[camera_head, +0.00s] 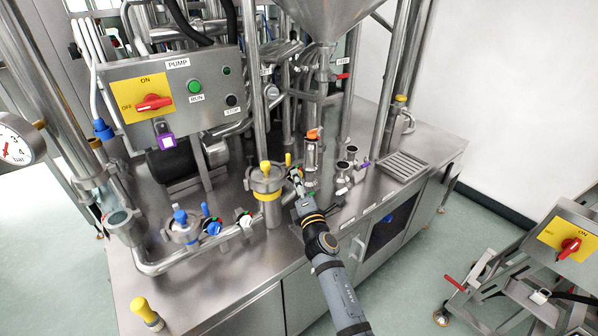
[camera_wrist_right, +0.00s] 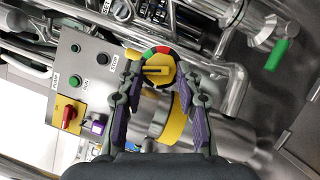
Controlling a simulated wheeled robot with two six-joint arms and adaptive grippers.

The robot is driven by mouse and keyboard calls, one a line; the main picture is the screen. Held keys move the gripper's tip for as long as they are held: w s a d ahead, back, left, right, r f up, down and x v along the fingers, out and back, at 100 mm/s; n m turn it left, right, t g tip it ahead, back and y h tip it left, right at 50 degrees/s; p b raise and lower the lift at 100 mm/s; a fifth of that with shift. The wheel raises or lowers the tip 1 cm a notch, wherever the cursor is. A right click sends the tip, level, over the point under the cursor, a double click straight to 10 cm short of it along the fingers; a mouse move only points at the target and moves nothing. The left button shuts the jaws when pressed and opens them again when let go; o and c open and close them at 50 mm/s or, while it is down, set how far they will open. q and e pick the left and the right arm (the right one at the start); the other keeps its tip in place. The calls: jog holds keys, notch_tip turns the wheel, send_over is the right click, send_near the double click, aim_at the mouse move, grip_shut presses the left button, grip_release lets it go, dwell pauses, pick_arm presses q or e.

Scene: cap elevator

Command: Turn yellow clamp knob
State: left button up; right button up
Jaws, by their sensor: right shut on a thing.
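The yellow clamp knob (camera_wrist_right: 157,71), with a red and green coloured ring around it, sits between the fingertips of my right gripper (camera_wrist_right: 158,66) in the right wrist view. The purple-padded fingers lie on both sides of it, shut on it. In the head view my right gripper (camera_head: 297,184) reaches in from the front to the right side of the small steel vessel with a yellow band (camera_head: 267,195); its fingers hide most of the knob there. The yellow band (camera_wrist_right: 174,121) shows below the knob in the wrist view. My left gripper is not in view.
The pump box (camera_head: 170,88) with a red switch stands behind left. Blue and white valve handles (camera_head: 212,227) are left of the vessel. An orange-topped glass tube (camera_head: 312,150) stands close right of the gripper. A grated drain (camera_head: 402,166) lies farther right.

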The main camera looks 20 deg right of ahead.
jog(key=m+g+p, duration=0.1)
jog(key=m+p, duration=0.3)
jog(key=p, duration=0.3)
jog(key=m+g+p, duration=0.2)
jog(key=m+p, duration=0.2)
jog(key=p, duration=0.3)
jog(key=shift+s+g, duration=0.15)
jog(key=shift+g, duration=0.15)
jog(key=o, duration=0.9)
jog(key=shift+c, duration=0.2)
jog(key=shift+r, duration=0.1)
jog(key=shift+r, duration=0.2)
